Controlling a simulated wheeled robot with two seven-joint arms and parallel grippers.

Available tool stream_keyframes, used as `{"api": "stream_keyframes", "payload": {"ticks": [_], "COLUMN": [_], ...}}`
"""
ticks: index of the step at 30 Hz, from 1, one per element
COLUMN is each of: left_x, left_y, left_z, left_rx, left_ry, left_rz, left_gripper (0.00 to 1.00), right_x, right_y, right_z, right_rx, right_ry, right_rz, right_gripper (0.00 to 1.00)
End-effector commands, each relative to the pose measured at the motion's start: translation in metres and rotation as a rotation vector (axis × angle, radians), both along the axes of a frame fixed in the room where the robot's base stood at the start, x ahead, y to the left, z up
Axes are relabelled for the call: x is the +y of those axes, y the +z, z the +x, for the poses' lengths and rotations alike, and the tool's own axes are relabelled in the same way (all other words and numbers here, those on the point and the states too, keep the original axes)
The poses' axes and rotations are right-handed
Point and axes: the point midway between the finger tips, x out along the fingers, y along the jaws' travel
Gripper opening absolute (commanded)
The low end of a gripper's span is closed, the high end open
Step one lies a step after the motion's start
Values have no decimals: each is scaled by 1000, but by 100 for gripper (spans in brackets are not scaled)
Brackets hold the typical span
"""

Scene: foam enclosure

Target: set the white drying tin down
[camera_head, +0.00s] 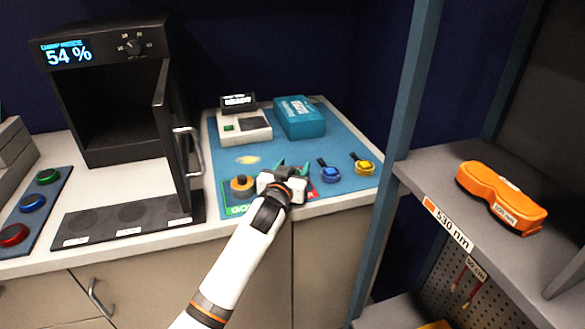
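My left gripper (291,167) is over the front part of the blue mat (213,150). Its two teal fingertips stand apart, and I see nothing between them. I cannot make out a white drying tin; the gripper's white body and wrist hide part of the mat's front edge. An orange and dark round item (241,184) sits just left of the gripper. A blue item (328,173) and a yellow item (363,166), each with a dark handle-like part, lie to its right. My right gripper is not in view.
A white scale (243,127) and a teal box (299,117) stand at the mat's back. A black cabinet (103,45) reading 54 % has its door (173,130) open. A dark three-spot plate (127,218) lies before it. A shelf post (405,110) stands at right.

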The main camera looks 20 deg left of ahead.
Motion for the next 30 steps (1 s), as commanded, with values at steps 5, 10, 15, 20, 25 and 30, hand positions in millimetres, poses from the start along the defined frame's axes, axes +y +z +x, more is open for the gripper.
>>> {"api": "stream_keyframes", "payload": {"ticks": [5, 10, 15, 20, 25, 30], "left_x": [0, 0, 0, 0, 0, 1], "left_y": [0, 0, 2, 2, 4, 6], "left_z": [0, 0, -5, -27, -61, -93], "left_rx": [1, 1, 1, 2, 2, 2], "left_ry": [0, 0, 0, 0, 0, 0], "left_rz": [0, 0, 0, 1, -1, -1], "left_gripper": [74, 74, 74, 74, 74, 74], "right_x": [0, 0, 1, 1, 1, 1], "right_y": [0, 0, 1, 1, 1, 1], "right_z": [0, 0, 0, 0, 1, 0], "right_rx": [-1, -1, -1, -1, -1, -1], "right_ry": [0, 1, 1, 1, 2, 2], "right_rz": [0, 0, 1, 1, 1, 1], "right_gripper": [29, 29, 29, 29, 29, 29]}}
